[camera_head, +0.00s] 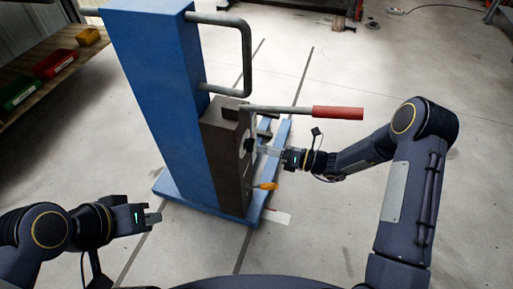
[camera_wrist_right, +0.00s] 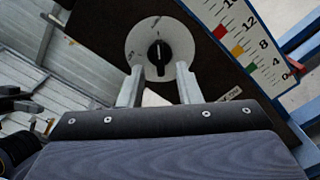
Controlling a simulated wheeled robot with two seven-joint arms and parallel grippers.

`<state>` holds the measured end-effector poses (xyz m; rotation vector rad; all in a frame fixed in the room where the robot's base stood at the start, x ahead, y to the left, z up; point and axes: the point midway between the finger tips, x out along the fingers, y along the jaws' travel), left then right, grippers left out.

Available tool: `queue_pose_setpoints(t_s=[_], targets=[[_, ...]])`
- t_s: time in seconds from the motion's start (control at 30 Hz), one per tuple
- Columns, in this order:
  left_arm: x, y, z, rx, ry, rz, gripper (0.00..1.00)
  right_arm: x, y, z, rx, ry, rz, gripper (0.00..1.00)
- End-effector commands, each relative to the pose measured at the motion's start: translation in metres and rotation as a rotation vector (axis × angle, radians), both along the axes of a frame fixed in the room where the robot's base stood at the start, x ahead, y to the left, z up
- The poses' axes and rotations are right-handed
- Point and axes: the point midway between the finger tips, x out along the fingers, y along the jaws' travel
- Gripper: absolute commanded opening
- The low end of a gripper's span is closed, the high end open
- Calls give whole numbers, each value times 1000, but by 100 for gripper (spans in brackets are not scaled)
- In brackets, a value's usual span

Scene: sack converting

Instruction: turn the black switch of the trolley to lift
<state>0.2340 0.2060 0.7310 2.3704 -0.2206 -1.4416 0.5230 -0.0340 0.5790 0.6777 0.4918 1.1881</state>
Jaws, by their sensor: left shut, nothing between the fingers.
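The trolley is a tall blue column (camera_head: 150,95) with a dark box (camera_head: 224,160) on its right side. In the right wrist view the black switch (camera_wrist_right: 158,57) sits on a round pale dial (camera_wrist_right: 136,43), its handle roughly upright in the picture. My right gripper (camera_wrist_right: 158,84) is open, its two fingers at either side just below the switch, with a gap between them; I cannot tell whether they touch the dial. In the head view the right gripper (camera_head: 258,149) is at the box's side. My left gripper (camera_head: 158,217) is shut and empty, left of the trolley's base.
A grey bar handle (camera_head: 247,50) is higher up. A coloured scale (camera_wrist_right: 241,42) is beside the dial. Shelves with bins (camera_head: 54,64) stand at left.

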Motion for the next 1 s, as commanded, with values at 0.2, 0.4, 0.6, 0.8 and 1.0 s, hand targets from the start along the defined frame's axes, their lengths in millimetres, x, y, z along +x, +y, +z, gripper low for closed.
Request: queue_pose_setpoints(t_s=[0.2,0.4,0.6,0.8,1.0], targets=[[0,0,-6,0,0,0,0,8,25,-1,-1,0,1,31],[0,0,-6,0,0,0,0,9,29,0,-1,0,0,31],[0,0,-6,0,0,0,0,9,29,0,-1,0,0,23],[0,0,-6,0,0,0,0,9,29,0,-1,0,0,0],[0,0,-6,0,0,0,0,9,29,0,-2,-2,0,0]])
